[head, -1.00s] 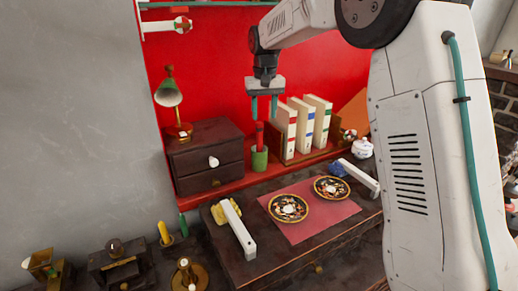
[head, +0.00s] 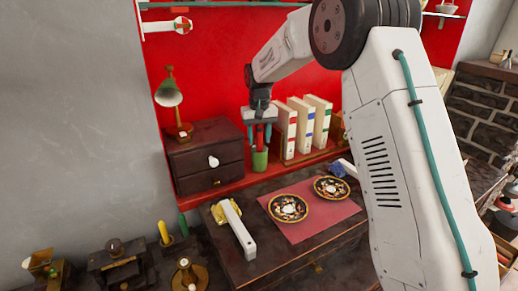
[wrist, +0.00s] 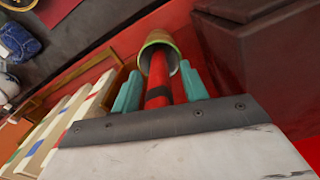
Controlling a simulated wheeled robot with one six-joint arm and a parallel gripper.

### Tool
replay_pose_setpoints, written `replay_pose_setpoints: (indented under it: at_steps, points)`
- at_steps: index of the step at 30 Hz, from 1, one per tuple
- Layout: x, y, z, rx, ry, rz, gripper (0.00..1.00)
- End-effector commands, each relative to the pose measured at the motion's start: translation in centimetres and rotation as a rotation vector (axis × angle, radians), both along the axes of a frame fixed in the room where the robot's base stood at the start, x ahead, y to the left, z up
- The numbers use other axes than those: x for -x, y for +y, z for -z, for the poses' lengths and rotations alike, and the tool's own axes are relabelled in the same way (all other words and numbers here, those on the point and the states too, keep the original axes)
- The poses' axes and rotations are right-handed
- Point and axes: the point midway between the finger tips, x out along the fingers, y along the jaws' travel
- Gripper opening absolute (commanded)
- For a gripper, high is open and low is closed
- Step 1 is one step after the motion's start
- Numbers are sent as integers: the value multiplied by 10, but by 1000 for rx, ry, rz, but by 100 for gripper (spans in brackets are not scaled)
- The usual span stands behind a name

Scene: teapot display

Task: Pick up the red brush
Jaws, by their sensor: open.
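The red brush (head: 260,138) stands upright in a green cup (head: 260,161) on the red shelf, between the drawer box and the books. My gripper (head: 260,143) points down above the cup, with its teal fingers apart on either side of the brush. In the wrist view the red brush (wrist: 158,84) with a dark band runs between the fingers of my gripper (wrist: 160,74). Its lower end is inside the cup (wrist: 157,37). I cannot tell whether either finger touches the brush.
White books (head: 303,122) stand close on the right of the cup. In front, a desk holds two patterned plates (head: 288,208) on a red mat (head: 310,232).

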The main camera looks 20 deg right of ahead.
Motion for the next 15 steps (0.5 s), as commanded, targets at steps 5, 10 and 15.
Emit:
replay_pose_setpoints:
  at_steps: [5, 10, 15]
  points:
    - [0, 0, 0, 0, 0, 0, 30]
    - [0, 0, -1, 0, 0, 0, 0]
    - [0, 0, -1, 0, 0, 0, 0]
